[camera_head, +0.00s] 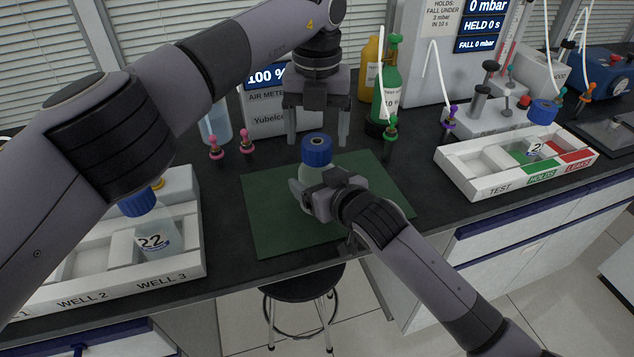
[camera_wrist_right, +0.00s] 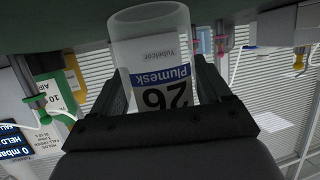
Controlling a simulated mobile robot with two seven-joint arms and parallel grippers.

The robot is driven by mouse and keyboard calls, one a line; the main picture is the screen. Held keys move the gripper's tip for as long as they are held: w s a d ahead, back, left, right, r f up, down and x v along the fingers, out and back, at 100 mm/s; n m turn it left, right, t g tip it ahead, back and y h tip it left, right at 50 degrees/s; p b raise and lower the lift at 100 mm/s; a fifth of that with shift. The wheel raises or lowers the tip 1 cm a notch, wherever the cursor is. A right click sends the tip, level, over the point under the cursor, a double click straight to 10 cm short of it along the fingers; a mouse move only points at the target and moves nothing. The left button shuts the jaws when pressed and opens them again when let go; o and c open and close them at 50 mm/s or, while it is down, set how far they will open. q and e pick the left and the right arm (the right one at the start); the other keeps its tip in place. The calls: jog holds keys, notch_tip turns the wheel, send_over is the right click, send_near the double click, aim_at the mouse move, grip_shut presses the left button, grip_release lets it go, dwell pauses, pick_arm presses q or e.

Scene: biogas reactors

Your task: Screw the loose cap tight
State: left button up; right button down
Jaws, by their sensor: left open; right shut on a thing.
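A clear bottle (camera_head: 308,174) with a blue cap (camera_head: 317,149) on its top stands upright over the green mat. In the right wrist view the bottle (camera_wrist_right: 150,25) appears upside down, with a label reading Plumesk 26. My right gripper (camera_head: 313,187) is shut on the bottle's body, low over the mat. My left gripper (camera_head: 318,138) points down with its fingers spread, and its tips are near the height of the cap. I cannot tell whether they touch the cap. How the cap sits on the thread is not visible.
The green mat (camera_head: 265,225) lies on the dark bench. A white rack (camera_head: 105,285) with another blue-capped bottle is at left. A tray marked TEST, HOLDS and LEAKS (camera_head: 475,187) is at right. The air meter (camera_head: 275,115) and a green bottle (camera_head: 388,85) stand behind.

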aim_at(318, 144)
pick_arm(q)
jog(key=shift+f, duration=1.55)
pick_arm(e)
jog(key=shift+f, duration=0.1)
pick_arm(q)
jog(key=c, duration=1.1)
jog(key=shift+o, duration=0.2)
jog(key=m, duration=0.7)
jog(key=shift+m, duration=0.3)
jog(key=o, duration=1.2)
jog(key=shift+c, duration=0.2)
jog(key=shift+d, duration=0.1)
